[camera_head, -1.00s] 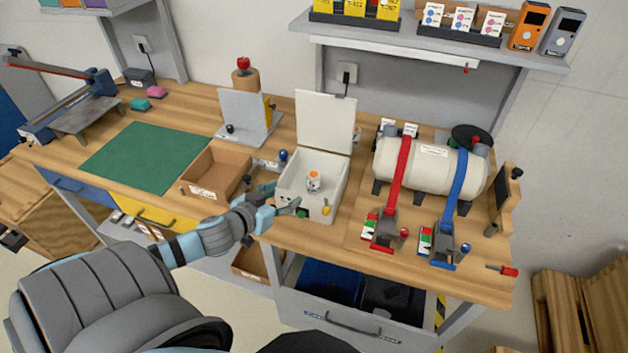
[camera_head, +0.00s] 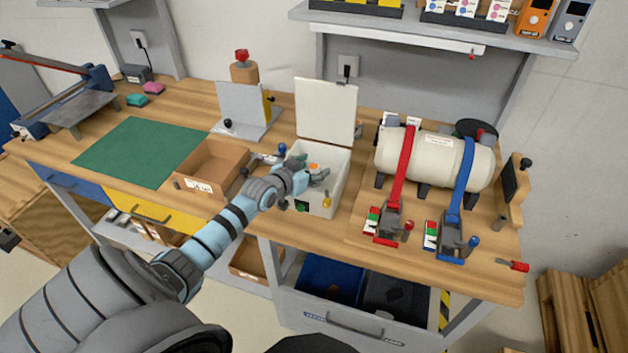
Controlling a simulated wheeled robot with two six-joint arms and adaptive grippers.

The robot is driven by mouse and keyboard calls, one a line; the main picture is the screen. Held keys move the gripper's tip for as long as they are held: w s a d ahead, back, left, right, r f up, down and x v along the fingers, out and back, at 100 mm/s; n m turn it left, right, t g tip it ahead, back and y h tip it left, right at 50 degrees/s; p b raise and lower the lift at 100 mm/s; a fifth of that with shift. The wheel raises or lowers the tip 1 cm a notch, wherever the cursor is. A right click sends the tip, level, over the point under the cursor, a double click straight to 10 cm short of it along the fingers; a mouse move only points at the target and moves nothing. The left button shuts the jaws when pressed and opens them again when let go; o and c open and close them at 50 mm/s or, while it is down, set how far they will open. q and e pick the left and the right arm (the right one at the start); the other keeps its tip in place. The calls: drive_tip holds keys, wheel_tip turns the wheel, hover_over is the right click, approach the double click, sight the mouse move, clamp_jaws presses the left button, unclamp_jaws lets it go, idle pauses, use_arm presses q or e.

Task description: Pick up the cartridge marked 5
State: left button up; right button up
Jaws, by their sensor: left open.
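A small white cartridge with an orange top (camera_head: 314,168) stands inside the open white box (camera_head: 336,172), whose lid (camera_head: 326,112) is raised at the back. Its marking is too small to read, and the gripper hides part of it. My left gripper (camera_head: 311,172) is open, over the left side of the box and at the cartridge. I cannot tell whether the fingers touch it or stand around it. My right gripper is not in view.
A brown tray (camera_head: 186,184) stands left of the box. A cream tank (camera_head: 425,160) with red and blue straps stands to the right. A green mat (camera_head: 137,152) lies at the left. A shelf (camera_head: 450,40) hangs above the bench.

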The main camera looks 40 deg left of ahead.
use_arm(q)
drive_tip(key=shift+r, duration=0.1)
drive_tip(key=c, duration=1.3)
drive_tip(key=shift+r, duration=0.1)
